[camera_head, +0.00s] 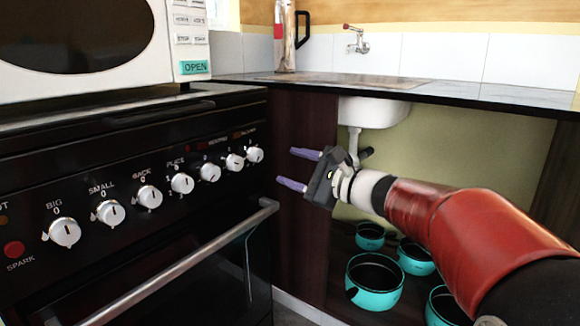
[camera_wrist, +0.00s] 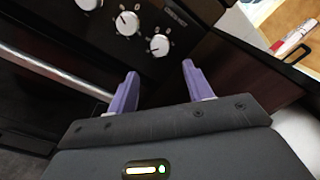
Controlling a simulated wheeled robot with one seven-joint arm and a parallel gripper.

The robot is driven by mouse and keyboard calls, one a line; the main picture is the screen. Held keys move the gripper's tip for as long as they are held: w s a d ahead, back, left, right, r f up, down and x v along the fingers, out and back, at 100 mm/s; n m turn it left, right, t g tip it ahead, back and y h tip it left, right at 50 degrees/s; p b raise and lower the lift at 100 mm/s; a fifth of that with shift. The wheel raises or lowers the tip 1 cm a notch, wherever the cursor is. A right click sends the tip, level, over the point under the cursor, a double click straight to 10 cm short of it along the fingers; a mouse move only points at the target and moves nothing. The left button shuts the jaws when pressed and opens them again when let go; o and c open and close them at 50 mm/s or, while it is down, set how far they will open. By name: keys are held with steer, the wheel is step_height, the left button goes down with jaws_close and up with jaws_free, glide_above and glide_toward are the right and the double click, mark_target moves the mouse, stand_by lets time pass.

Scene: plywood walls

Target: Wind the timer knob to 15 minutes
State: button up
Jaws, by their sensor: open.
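The black stove front carries a row of silver-white knobs. The rightmost knob (camera_head: 254,154) also shows in the wrist view (camera_wrist: 159,45), with a 0 mark above it. Another knob (camera_head: 234,162) is just to its left and shows in the wrist view (camera_wrist: 127,22). The small labels are too blurred to tell which knob is the timer. My gripper (camera_head: 297,169) is open and empty, to the right of the knob row and apart from it. In the wrist view its purple fingers (camera_wrist: 160,70) point toward the panel, with the rightmost knob beyond the gap between them.
The oven handle (camera_head: 185,262) sticks out below the knobs. A microwave (camera_head: 182,70) stands above the stove. The counter (camera_head: 470,92) with a sink extends right, and several teal pots (camera_head: 376,290) stand beneath it. A dark cabinet side (camera_head: 302,225) adjoins the stove.

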mark_target(259, 156)
steer(key=w+a+m+y+p, duration=0.1)
steer(key=a+m+p, duration=0.1)
steer(key=p, duration=0.2)
steer(key=w+a+m+y+p, duration=0.2)
steer(key=p, duration=0.2)
steer(key=w+a+m+t+y+p, duration=0.1)
steer(key=w+a+p, duration=0.1)
steer(key=a+p, duration=0.1)
steer(key=shift+w+r+m+p, duration=0.1)
steer(key=shift+w+m+p, duration=0.25)
steer(key=shift+p, duration=0.45)
steer(key=shift+s, duration=0.1)
steer(key=c, duration=1)
steer(key=shift+o, duration=0.3)
